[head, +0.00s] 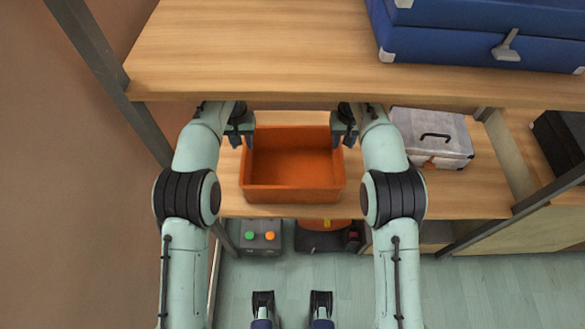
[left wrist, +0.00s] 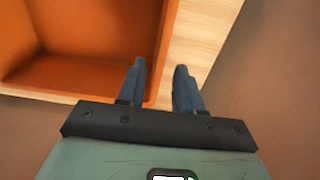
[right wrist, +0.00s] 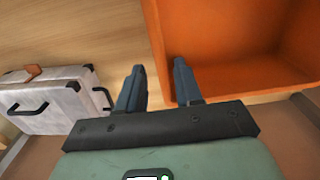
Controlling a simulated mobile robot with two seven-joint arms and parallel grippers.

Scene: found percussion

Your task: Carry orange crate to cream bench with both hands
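The orange crate (head: 292,193) is empty and sits upright on the lower wooden shelf board (head: 455,200) in the head view. My left gripper (head: 240,135) is at the crate's left wall and my right gripper (head: 345,133) at its right wall. In the left wrist view the open fingers (left wrist: 160,85) stand either side of the crate's wall (left wrist: 160,50), with gaps. In the right wrist view the open fingers (right wrist: 158,85) likewise straddle the opposite wall (right wrist: 158,40). I cannot make out a cream bench in these views.
An upper shelf board (head: 250,60) with a blue case (head: 470,35) overhangs the crate's far side. A silver case (head: 432,137) stands right of the crate. A grey box with coloured buttons (head: 260,237) lies below. A metal post (head: 110,75) rises at left.

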